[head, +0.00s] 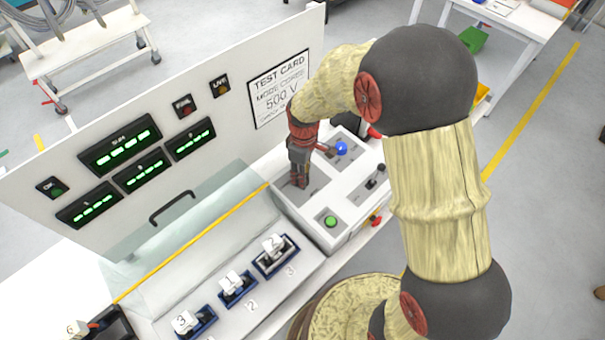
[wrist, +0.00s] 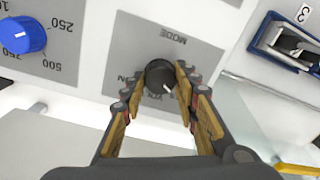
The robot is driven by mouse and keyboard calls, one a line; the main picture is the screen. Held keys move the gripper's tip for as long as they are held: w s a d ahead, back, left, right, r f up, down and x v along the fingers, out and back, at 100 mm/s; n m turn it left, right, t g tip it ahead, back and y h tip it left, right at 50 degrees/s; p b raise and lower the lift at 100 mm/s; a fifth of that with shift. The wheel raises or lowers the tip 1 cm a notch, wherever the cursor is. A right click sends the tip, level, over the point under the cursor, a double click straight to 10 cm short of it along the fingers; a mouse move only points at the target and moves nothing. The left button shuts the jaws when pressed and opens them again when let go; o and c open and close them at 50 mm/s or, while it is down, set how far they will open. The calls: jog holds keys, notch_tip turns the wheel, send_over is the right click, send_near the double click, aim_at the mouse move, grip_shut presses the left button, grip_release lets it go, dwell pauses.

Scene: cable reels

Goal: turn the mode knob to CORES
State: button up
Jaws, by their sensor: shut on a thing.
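The black mode knob (wrist: 158,72) stands on a grey panel under the word MODE, which is upside down in the wrist view. My gripper (wrist: 157,84) has its fingers on either side of the knob and is shut on it. The knob's white pointer mark faces down and slightly right in the wrist view. Labels beside it are partly hidden by the fingers; I cannot tell which one it points at. In the head view my gripper (head: 298,182) reaches down to the white control box (head: 312,222) and hides the knob.
A blue dial (head: 341,149), with a numbered scale in the wrist view (wrist: 22,36), sits near the knob. A green button (head: 330,221) is on the same box. A test card (head: 279,90) hangs on the upright panel behind. A clear cover (head: 190,215) and numbered clamps (head: 237,287) lie left.

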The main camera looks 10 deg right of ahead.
jog(key=shift+w, duration=0.1)
dwell(0.3)
jog(key=o, duration=1)
jog(key=shift+o, duration=0.8)
jog(key=shift+r, duration=0.1)
notch_tip(320, 180, up, 12)
jog(key=shift+w, duration=0.15)
jog(key=shift+d, duration=0.1)
